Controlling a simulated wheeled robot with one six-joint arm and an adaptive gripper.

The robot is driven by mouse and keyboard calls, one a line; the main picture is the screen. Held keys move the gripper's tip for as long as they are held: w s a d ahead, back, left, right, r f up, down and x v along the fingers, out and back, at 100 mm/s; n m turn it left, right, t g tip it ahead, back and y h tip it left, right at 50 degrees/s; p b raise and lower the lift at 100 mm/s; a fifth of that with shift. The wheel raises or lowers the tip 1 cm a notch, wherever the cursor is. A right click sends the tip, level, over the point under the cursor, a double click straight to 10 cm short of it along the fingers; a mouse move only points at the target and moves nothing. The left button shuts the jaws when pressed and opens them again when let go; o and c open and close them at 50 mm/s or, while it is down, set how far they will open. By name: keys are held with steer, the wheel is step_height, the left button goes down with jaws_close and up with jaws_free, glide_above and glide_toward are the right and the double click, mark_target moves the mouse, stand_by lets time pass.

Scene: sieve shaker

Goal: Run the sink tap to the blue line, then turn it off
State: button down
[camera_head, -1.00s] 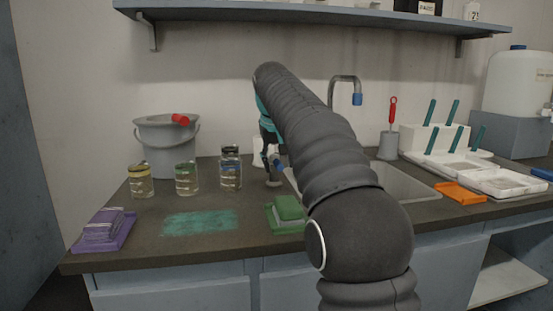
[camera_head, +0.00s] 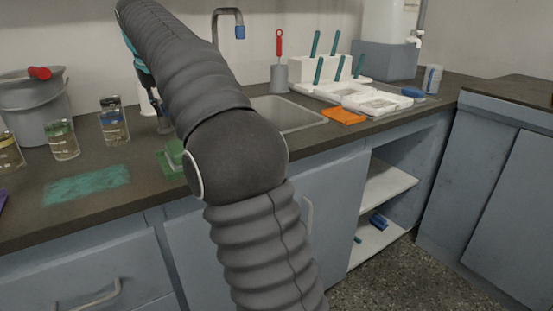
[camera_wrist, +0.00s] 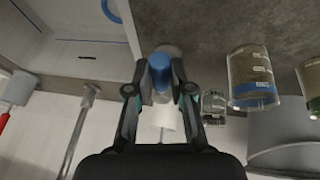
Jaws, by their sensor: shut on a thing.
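The sink tap's spout (camera_head: 228,14) is a grey curved pipe with a blue tip, standing behind the sink (camera_head: 285,113). A grey pipe (camera_wrist: 76,132) shows in the wrist view. I cannot make out a water stream. My gripper (camera_wrist: 158,82) is shut on a blue-topped knob (camera_wrist: 159,68) at the counter left of the sink. In the head view my arm mostly hides the gripper and the knob. The wrist view shows a blue line (camera_wrist: 92,41) on the pale sink wall and a blue ring beside it. The water level cannot be told.
Labelled jars (camera_head: 62,140) and a grey bucket (camera_head: 35,105) stand left of my arm.

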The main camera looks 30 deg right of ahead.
steer(key=shift+d, duration=0.1)
steer(key=n, duration=0.1)
steer(key=d+n+y, duration=0.1)
steer(key=shift+d+n+p, duration=0.25)
steer(key=shift+n+p, duration=0.05)
steer(key=shift+p, duration=0.05)
steer(key=shift+w+d+r+n+y+p, duration=0.1)
steer(key=shift+w+d+n+y+p, duration=0.1)
steer(key=shift+d+n+y+p, duration=0.35)
steer(key=shift+w+d+n+p, duration=0.15)
steer(key=shift+d+n+p, duration=0.15)
steer(key=shift+n, duration=0.55)
steer(key=shift+w+d+n+y+p, duration=0.2)
steer(key=shift+d+n+y+p, duration=0.15)
steer(key=shift+n+p, duration=0.2)
steer(key=shift+w+d+n, duration=0.15)
steer(key=shift+d+n, duration=0.05)
steer(key=shift+n, duration=0.15)
steer(key=shift+w+d+n+y, duration=0.4)
steer(key=shift+d+n+y, duration=0.15)
steer(key=shift+n, duration=0.45)
steer(key=shift+w+d+n+g+y, duration=0.3)
steer(key=shift+w+n, duration=0.2)
steer(key=shift+n, duration=0.55)
steer(key=shift+w+d+n+g+y, duration=0.2)
steer(key=shift+w+d+n+y, duration=0.25)
steer(key=shift+n, duration=0.6)
steer(key=shift+a, duration=0.15)
stand_by(1.8)
